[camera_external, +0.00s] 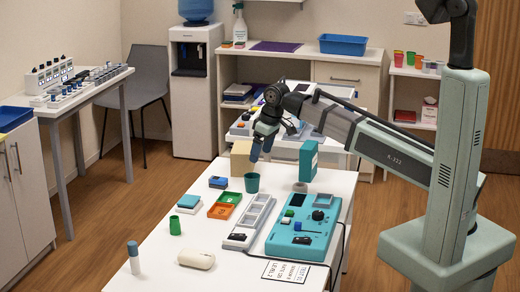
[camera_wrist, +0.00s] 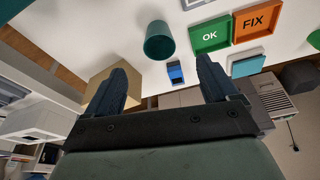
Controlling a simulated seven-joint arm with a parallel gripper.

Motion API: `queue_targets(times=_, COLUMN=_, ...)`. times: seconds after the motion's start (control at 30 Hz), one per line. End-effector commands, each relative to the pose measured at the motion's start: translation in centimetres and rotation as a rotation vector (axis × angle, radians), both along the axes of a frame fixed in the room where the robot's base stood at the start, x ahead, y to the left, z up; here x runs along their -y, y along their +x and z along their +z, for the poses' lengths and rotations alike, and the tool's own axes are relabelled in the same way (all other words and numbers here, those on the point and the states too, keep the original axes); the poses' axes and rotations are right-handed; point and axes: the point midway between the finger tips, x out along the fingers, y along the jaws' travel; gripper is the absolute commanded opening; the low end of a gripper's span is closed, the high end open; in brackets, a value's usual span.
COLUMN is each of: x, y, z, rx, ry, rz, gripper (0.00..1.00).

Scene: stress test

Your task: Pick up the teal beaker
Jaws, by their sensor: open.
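The teal beaker (camera_external: 252,182) stands upright on the white table, near its far edge, in the external view. In the wrist view the teal beaker (camera_wrist: 159,42) shows above and between my fingertips, with its dark open mouth visible. My gripper (camera_external: 260,150) is just above the beaker in the external view, pointing down. In the wrist view my gripper (camera_wrist: 162,78) has its two dark blue fingers spread wide with nothing between them. The fingers look apart from the beaker.
A cardboard box (camera_external: 241,158) stands close behind the beaker. Green and orange trays (camera_external: 224,205), a blue block (camera_external: 218,182) and a grey tray (camera_external: 250,222) are nearby. A teal upright panel (camera_external: 308,160) stands to the right.

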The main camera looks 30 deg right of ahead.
Motion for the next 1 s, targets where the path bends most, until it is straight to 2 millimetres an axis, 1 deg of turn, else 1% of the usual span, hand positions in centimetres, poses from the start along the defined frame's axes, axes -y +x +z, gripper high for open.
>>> queue_targets(times=0.03, x=-0.1, y=0.1, z=-0.7, rx=-0.002, ry=-0.001, rz=0.000, gripper=0.87)
queue_targets(times=0.3, x=-0.6, y=1.1, z=-4.2, rx=-0.001, ry=0.000, rz=-0.001, gripper=0.87)
queue_targets(times=0.5, x=-1.0, y=1.6, z=-6.4, rx=0.000, ry=0.000, rz=-0.002, gripper=0.87)
queue_targets(times=0.6, x=-1.1, y=1.8, z=-7.0, rx=0.001, ry=0.002, rz=-0.002, gripper=0.87)
queue_targets(times=0.87, x=-1.2, y=2.0, z=-7.7, rx=0.001, ry=0.002, rz=-0.002, gripper=0.87)
queue_targets(times=1.0, x=-1.5, y=2.5, z=-8.7, rx=0.001, ry=0.001, rz=-0.002, gripper=0.87)
